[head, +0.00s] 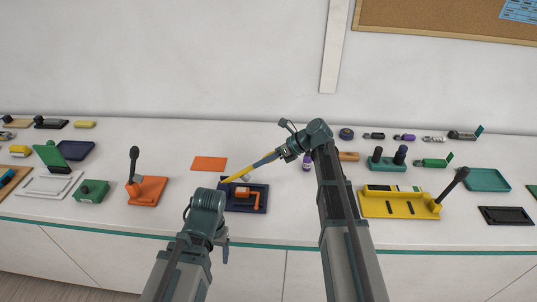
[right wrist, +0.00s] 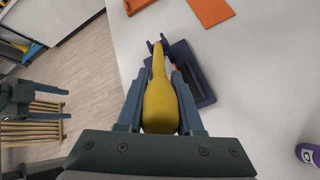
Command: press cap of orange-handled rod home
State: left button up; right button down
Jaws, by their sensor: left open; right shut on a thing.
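My right gripper (head: 278,154) is shut on a yellow tapered tool (head: 237,174), which slants down to the left over a navy base (head: 262,207). In the right wrist view the tool (right wrist: 160,105) lies between both fingers, thick end near the palm. An orange part (head: 245,195), seemingly the rod's handle, sits on the navy base. A small pale piece (head: 246,178) shows beside it; I cannot tell if it is the cap or how it is seated. My left gripper (head: 207,198) is open, just left of the base; its own wrist hides its fingertips.
An orange sheet (head: 209,163) lies behind the base. An orange block with a black lever (head: 146,190) stands to the left. A yellow tray (head: 385,203) is to the right. The bench front edge is close.

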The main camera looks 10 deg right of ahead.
jog(key=w+a+r+g+h+p, duration=0.2)
jog(key=a+r+h+p, duration=0.4)
jog(key=a+p, duration=0.3)
jog(key=shift+w+a+r+h+p, duration=0.3)
jog(key=shift+h+p, duration=0.3)
jog(key=shift+p, duration=1.15)
jog(key=shift+a, duration=0.1)
jog(key=shift+f, duration=0.1)
jog(key=c, duration=0.6)
grip_release()
jog(key=shift+w, duration=0.1)
jog(key=shift+o, duration=0.2)
